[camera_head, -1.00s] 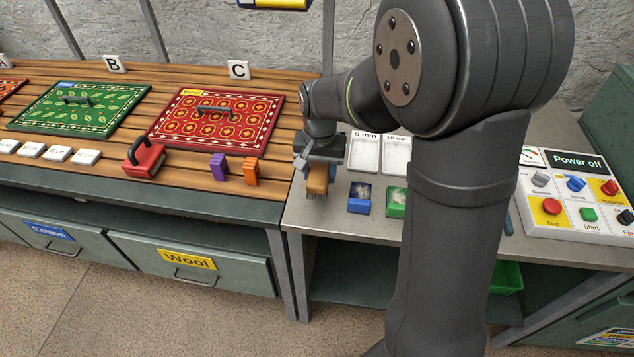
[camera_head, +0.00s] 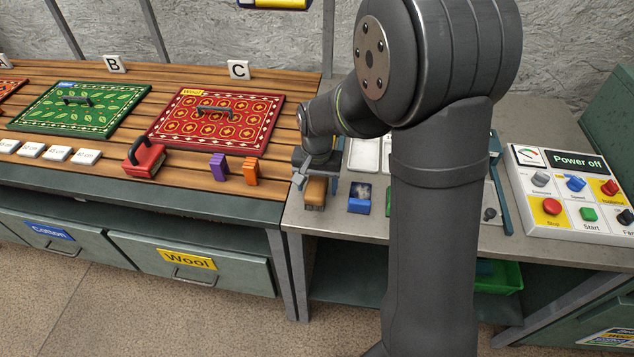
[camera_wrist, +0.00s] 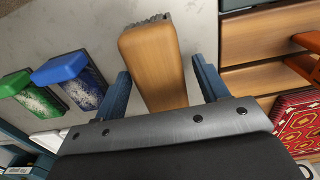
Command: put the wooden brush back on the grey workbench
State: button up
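The wooden brush (camera_head: 315,192) is at the left end of the grey workbench (camera_head: 340,226) and appears to rest on it. In the wrist view the tan brush (camera_wrist: 153,65) lies between my gripper's two fingers. My gripper (camera_head: 303,178) is low over the brush in the head view. In the wrist view my gripper (camera_wrist: 160,68) is open, with a gap between each finger and the brush's sides. The grey bench surface (camera_wrist: 98,28) shows around the brush.
A blue-handled brush (camera_head: 360,198) and a partly hidden green one (camera_head: 388,200) stand to the right. The slatted wooden table (camera_head: 190,180) with rugs adjoins on the left, with an orange block (camera_head: 251,172) near its edge. A control panel (camera_head: 565,195) is farther right.

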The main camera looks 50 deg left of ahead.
aim_at(317, 182)
jog(key=shift+r, duration=0.1)
notch_tip(317, 182, up, 12)
dwell(0.5)
notch_tip(317, 182, down, 12)
jog(key=shift+f, duration=0.25)
jog(key=shift+r, duration=2.05)
jog(key=shift+f, duration=0.1)
